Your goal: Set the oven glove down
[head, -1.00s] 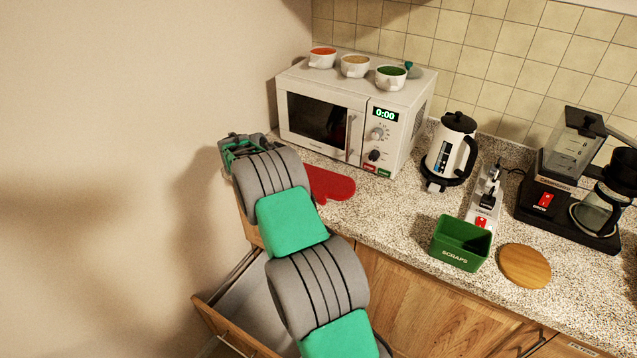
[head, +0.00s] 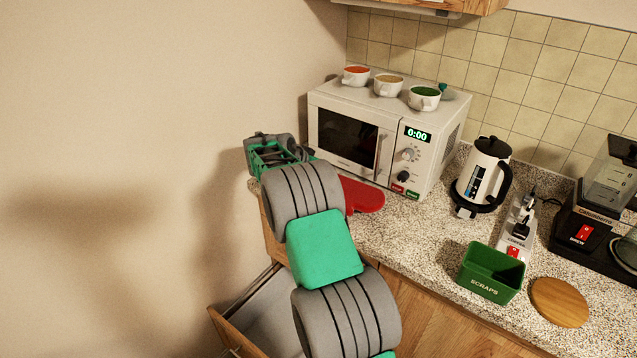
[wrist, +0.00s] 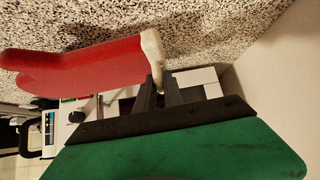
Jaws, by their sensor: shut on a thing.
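The red oven glove (head: 362,195) shows on the left part of the speckled worktop, in front of the microwave, partly hidden behind my arm. In the wrist view the red glove (wrist: 85,65) stretches to the left and its pale cuff (wrist: 152,50) is between my fingertips. My gripper (wrist: 158,82) is shut on the cuff, close to the worktop. In the head view the fingertips are hidden behind my arm. I cannot tell whether the whole glove touches the worktop.
A white microwave (head: 350,137) stands behind the glove with several bowls on top. A kettle (head: 484,178), a green scraps bin (head: 491,273) and a round wooden board (head: 559,302) are to the right. An open drawer (head: 235,335) is below. The wall is close on the left.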

